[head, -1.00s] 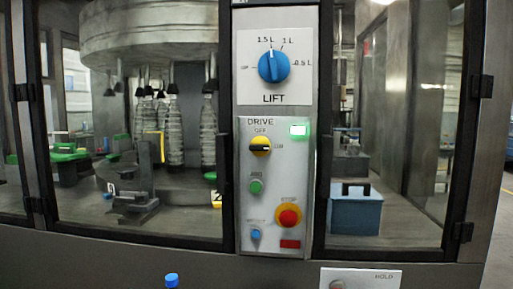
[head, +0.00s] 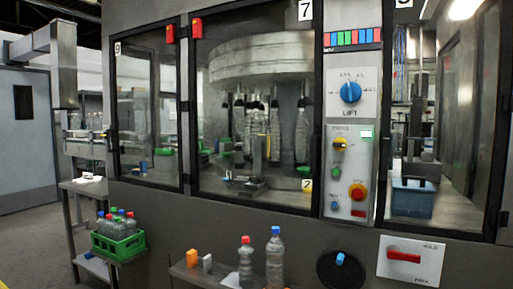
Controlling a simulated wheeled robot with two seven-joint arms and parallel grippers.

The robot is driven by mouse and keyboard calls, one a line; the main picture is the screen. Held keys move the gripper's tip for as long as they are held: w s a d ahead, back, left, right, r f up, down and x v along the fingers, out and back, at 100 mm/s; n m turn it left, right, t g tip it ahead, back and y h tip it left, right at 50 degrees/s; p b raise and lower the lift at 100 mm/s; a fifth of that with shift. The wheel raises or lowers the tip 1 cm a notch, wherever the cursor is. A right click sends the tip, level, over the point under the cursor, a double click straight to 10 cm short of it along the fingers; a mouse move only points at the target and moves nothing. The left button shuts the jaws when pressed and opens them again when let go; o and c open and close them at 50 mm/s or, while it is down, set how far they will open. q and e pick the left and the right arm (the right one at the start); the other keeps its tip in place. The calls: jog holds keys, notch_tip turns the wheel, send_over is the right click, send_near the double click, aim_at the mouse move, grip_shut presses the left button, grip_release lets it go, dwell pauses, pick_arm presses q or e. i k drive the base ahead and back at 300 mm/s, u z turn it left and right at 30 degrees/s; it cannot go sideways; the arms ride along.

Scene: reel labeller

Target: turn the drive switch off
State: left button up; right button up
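The drive switch (head: 341,144) is a small yellow and black knob near the top of the grey drive panel (head: 350,182). Its handle appears to point right, but it is small in this view. A lit green-white lamp (head: 367,134) is at its upper right. Below are a green button (head: 337,172), a red stop button on yellow (head: 357,192) and a small blue knob (head: 334,206). The blue lift dial (head: 350,92) is on the white plate above. Neither of my grippers is in view.
Framed glass doors flank the panel. Below, a shelf (head: 222,276) holds two bottles (head: 275,260) and small blocks. A red hold handle (head: 404,256) is at lower right. A green crate of bottles (head: 118,246) stands on a side table at left. Floor shows at far left.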

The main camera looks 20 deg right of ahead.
aim_at(340, 143)
jog(key=u, duration=0.8)
jog(key=i, duration=0.65)
jog(key=z, duration=0.4)
jog(key=i, duration=1.5)
jog(key=z, duration=1)
